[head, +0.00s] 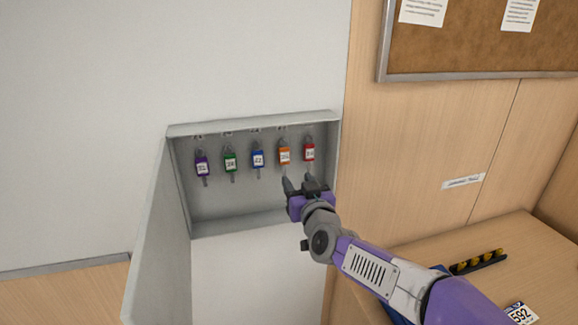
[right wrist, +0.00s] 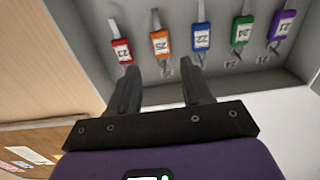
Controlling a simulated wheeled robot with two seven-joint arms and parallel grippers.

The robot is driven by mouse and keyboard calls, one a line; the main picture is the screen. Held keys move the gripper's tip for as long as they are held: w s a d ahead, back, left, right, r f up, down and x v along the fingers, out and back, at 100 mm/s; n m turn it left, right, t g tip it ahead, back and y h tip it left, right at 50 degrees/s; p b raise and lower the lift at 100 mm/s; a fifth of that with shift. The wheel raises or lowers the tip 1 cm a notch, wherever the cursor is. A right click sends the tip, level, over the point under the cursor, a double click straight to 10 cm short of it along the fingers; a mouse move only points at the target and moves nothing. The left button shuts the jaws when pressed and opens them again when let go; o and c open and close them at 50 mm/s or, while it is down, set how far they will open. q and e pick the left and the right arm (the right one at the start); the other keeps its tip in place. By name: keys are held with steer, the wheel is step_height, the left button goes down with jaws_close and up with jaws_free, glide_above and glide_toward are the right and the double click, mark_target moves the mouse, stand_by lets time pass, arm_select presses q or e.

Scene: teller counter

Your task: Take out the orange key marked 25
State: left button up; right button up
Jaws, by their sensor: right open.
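The orange key (head: 284,156) hangs on a hook in the open grey key cabinet, between the blue key and the red key. In the right wrist view the orange key (right wrist: 160,43) shows a white label that reads 25, upside down there. My right gripper (head: 297,183) is just below and in front of the orange and red keys. In the right wrist view its two fingers (right wrist: 158,75) are apart with nothing between them, and the orange key hangs beyond the gap. My left gripper is in neither view.
The red key (head: 309,152) hangs close on the right, beside the cabinet's side wall. The blue key (head: 258,159), green key (head: 230,161) and purple key (head: 203,164) hang to the left. The cabinet door (head: 158,245) stands open on the left. A wooden counter (head: 500,240) is at lower right.

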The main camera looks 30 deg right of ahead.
mark_target(285, 157)
steer(key=shift+p+x, duration=2)
steer(key=shift+x, duration=3.9)
steer(key=shift+w, duration=0.1)
steer(key=c, duration=0.7)
steer(key=shift+o, duration=0.2)
steer(key=shift+r+p, duration=0.35)
steer(key=shift+r, duration=0.25)
steer(key=shift+b+v, duration=1)
steer(key=shift+v, duration=1.35)
steer(key=shift+b+v, duration=0.6)
steer(key=shift+v, duration=1.6)
